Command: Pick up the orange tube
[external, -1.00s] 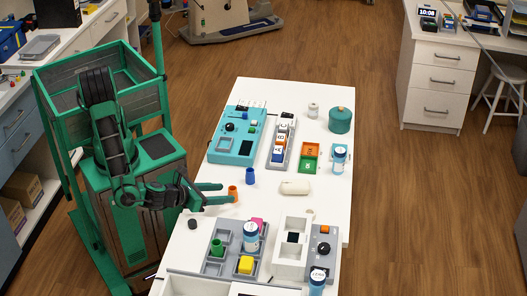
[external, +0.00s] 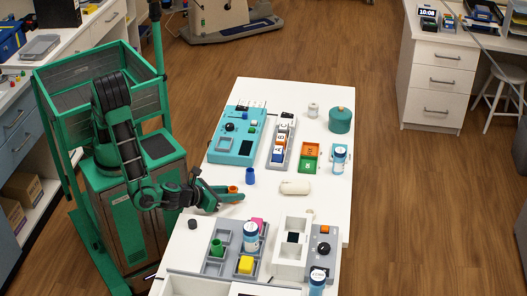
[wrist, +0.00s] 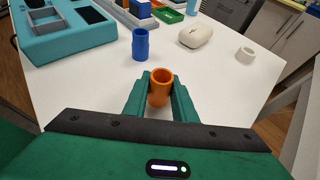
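The orange tube (wrist: 160,90) is upright and open-topped, between the two green fingers of my gripper (wrist: 162,92) in the wrist view. The fingers lie against its left and right sides, so my gripper looks shut on it. In the external view the tube (external: 233,189) is partly hidden by the fingers of my gripper (external: 232,192), low over the white table near its left edge. I cannot tell whether its base touches the table.
A blue tube (wrist: 140,44) stands just beyond on the white table (wrist: 225,85). A cream rounded object (wrist: 195,34) lies farther right. A teal panel (external: 236,136) is at the back left. A grey tray (external: 229,262) with a green tube and yellow block is nearer the front.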

